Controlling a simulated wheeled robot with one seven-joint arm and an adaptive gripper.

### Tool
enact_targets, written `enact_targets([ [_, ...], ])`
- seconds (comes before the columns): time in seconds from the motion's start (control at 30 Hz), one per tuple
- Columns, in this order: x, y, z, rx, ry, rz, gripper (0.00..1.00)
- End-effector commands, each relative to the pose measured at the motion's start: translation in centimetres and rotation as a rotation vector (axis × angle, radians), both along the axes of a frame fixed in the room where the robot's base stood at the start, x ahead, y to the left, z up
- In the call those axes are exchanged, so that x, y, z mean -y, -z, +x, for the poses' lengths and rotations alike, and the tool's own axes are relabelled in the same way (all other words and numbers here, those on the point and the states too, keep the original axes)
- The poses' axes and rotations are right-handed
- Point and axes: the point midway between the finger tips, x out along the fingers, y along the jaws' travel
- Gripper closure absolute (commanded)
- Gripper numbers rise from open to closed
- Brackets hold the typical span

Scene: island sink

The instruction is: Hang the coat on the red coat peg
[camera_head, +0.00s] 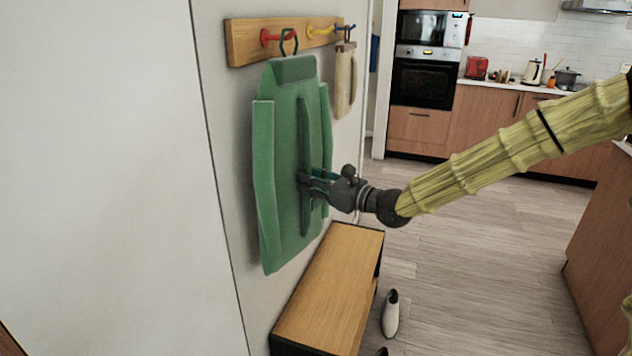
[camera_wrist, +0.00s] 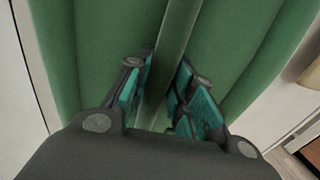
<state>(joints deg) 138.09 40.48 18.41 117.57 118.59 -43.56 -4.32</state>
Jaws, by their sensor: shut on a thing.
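The green coat (camera_head: 283,120) hangs upright against the wall, with a dark loop (camera_head: 288,42) at its top. The loop overlaps the red coat peg (camera_head: 268,38) in the head view; I cannot tell whether the peg passes through it. My gripper (camera_head: 306,185) is shut on the raised strip down the middle of the coat's front, about halfway down. In the wrist view, my gripper's teal-padded fingers (camera_wrist: 166,85) stand on both sides of that green strip (camera_wrist: 176,42).
The wooden rail (camera_head: 242,44) also carries a yellow peg (camera_head: 318,31) and a blue peg (camera_head: 346,27). A beige cloth item (camera_head: 345,85) hangs at its right end. A wooden bench (camera_head: 335,275) stands below the coat, with a white shoe (camera_head: 390,313) beside it. Floor to the right is open.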

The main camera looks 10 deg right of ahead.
Motion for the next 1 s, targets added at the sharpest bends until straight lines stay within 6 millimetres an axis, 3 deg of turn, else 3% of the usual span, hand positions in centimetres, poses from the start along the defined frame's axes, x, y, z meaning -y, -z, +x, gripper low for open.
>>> enact_targets([
  [0.33,-1.0,0.6,0.7,0.003,0.0,0.003,1.0],
  [1.0,-1.3,0.8,0.9,0.002,0.0,0.002,1.0],
])
